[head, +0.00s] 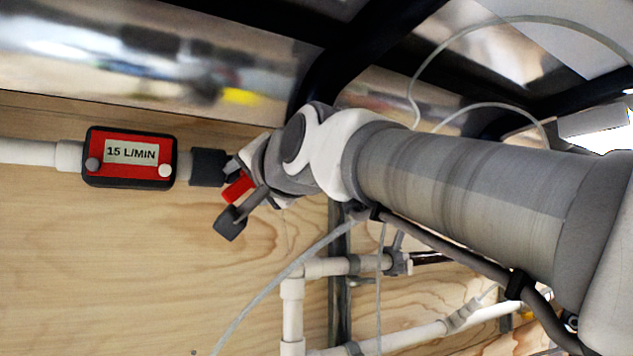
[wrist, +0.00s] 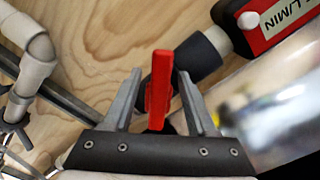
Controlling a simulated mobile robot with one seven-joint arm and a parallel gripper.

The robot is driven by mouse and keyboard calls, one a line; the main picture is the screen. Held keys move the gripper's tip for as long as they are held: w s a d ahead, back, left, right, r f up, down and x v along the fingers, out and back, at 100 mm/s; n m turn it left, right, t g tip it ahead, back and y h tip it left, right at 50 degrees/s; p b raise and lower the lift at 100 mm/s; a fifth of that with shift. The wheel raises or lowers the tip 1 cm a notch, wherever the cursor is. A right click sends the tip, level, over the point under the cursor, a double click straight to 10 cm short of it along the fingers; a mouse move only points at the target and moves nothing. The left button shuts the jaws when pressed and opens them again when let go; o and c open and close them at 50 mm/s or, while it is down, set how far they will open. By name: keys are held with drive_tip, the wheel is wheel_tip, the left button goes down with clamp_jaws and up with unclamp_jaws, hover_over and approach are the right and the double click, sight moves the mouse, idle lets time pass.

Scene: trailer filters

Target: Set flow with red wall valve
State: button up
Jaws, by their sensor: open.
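The red valve handle (wrist: 158,85) stands between the two open fingers of my gripper (wrist: 158,100) in the wrist view. In the head view the red handle (head: 238,187) is partly hidden by my gripper (head: 232,195), which is at the valve on the wall pipe. The valve body is mostly hidden. A red and black flow meter (head: 130,157) on the same pipe, left of the valve, reads 15 L/MIN; part of it shows in the wrist view (wrist: 262,22).
A plywood wall (head: 110,270) lies behind the pipe. Shiny metal ducting (head: 150,60) runs above it. White pipes (head: 292,305) with fittings stand lower, below my arm. A thin pale hose (head: 280,280) crosses beneath the arm. The wall below the flow meter is clear.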

clamp_jaws()
drive_tip(key=shift+f, duration=0.1)
idle(1.2)
